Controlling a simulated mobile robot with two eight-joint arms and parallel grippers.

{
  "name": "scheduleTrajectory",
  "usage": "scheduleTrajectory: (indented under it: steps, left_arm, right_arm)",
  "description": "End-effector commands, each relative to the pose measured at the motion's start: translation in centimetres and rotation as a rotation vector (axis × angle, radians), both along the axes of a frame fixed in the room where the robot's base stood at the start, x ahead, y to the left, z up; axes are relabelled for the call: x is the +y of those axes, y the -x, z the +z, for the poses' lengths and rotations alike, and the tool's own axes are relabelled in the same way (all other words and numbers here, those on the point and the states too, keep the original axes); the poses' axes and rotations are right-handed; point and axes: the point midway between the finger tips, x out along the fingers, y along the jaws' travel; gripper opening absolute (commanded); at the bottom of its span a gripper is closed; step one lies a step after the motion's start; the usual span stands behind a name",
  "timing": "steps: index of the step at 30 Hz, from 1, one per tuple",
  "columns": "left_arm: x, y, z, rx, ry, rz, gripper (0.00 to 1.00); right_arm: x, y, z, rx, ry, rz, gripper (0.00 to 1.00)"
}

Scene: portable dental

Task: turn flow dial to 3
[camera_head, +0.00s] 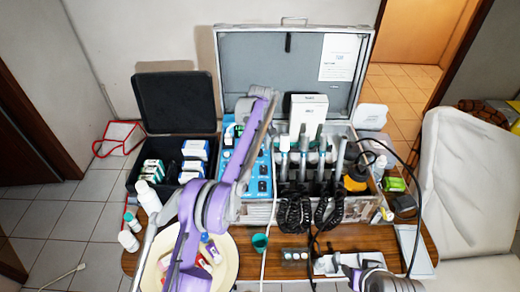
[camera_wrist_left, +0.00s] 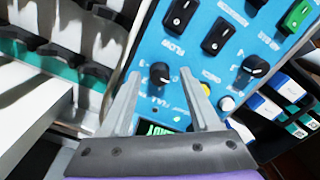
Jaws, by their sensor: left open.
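The blue control panel (camera_head: 263,177) stands in the open case in the head view, partly hidden behind my left arm. In the left wrist view the panel (camera_wrist_left: 200,60) fills the middle. A black dial (camera_wrist_left: 159,73) with a light pointer mark sits beside printing that seems to read FLOW. My left gripper (camera_wrist_left: 162,79) is open, with one finger on each side of this dial. I cannot tell whether the fingers touch it. In the head view the left fingers are hard to make out. My right arm shows only at the bottom edge, and its finger state is unclear.
A second black dial (camera_wrist_left: 252,68), a yellow button (camera_wrist_left: 226,104) and several rocker switches share the panel. Dental handpieces (camera_head: 304,150) stand to its right.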

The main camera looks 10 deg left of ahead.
Motion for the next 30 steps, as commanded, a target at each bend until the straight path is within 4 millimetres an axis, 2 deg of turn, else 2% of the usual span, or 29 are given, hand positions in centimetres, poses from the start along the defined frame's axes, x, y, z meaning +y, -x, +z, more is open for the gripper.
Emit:
scheduleTrajectory:
  steps: [11,21,30]
  left_arm:
    - [0.01,-0.03,-0.48,-0.001,0.001,0.0,0.61]
    - [0.01,-0.02,-0.46,0.0,0.0,0.0,0.0]
    - [0.01,-0.02,-0.44,-0.001,-0.001,-0.009,0.0]
  right_arm:
    - [0.0,0.01,-0.04,0.0,0.0,0.0,0.5]
    - [0.0,0.02,-0.05,0.001,0.0,0.0,0.5]
    - [0.0,0.0,0.0,0.0,0.0,0.0,0.5]
